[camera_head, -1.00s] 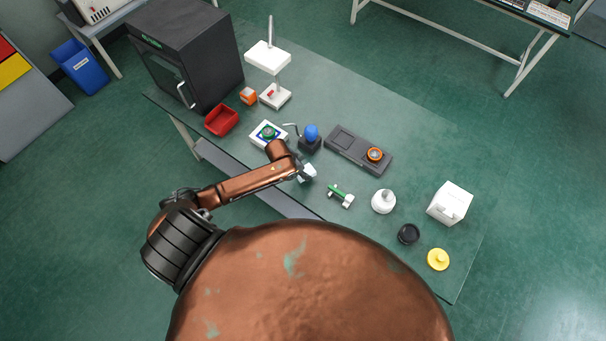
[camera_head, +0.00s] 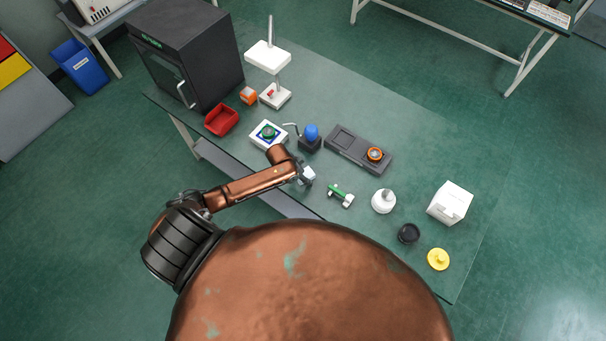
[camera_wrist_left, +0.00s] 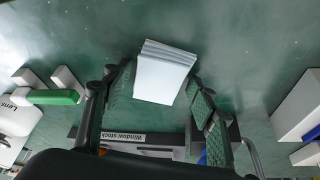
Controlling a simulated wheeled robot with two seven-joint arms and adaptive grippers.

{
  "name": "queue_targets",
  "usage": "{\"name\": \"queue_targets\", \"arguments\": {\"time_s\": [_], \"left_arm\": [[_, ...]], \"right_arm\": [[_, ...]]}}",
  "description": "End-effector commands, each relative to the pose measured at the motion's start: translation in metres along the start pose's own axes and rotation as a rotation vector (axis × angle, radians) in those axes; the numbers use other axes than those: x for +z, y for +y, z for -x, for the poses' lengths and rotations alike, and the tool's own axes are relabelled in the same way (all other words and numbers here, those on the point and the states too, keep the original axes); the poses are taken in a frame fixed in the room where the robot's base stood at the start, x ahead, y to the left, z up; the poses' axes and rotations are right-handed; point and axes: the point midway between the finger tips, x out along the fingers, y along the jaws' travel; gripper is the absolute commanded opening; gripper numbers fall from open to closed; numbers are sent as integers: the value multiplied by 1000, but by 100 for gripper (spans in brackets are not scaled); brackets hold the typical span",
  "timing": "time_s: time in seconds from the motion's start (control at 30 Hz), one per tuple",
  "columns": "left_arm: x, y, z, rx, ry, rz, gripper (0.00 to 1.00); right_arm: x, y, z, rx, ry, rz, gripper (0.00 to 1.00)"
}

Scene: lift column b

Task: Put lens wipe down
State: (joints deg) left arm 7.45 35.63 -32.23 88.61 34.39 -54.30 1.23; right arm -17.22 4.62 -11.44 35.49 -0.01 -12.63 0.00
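The lens wipe, a small white folded stack (camera_wrist_left: 165,76), lies between the fingers of my left gripper in the left wrist view. It also shows in the head view as a small white patch (camera_head: 308,174) at the end of my left arm. My left gripper (camera_head: 305,178) is low over the near side of the green table. Its two fingers (camera_wrist_left: 162,88) stand apart on either side of the wipe, spread with a gap beside it. Whether the wipe's underside touches the table is hard to tell. My right gripper is not in view.
A green-and-white tool (camera_head: 341,195) and a white bottle (camera_head: 384,201) are right of the gripper. A white box (camera_head: 450,203) stands at right.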

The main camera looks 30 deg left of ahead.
Motion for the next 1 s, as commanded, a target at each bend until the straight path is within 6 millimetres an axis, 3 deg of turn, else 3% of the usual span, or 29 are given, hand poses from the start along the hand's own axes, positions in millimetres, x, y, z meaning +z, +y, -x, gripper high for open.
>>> {"name": "queue_targets", "arguments": {"time_s": [0.37,0.8,1.0], "left_arm": [[-1,0,7,-1,1,-1,55],[-1,-1,90,-1,1,-2,55],[-1,0,116,0,0,0,55]], "right_arm": [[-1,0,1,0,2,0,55],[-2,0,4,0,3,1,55],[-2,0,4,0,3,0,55]]}}
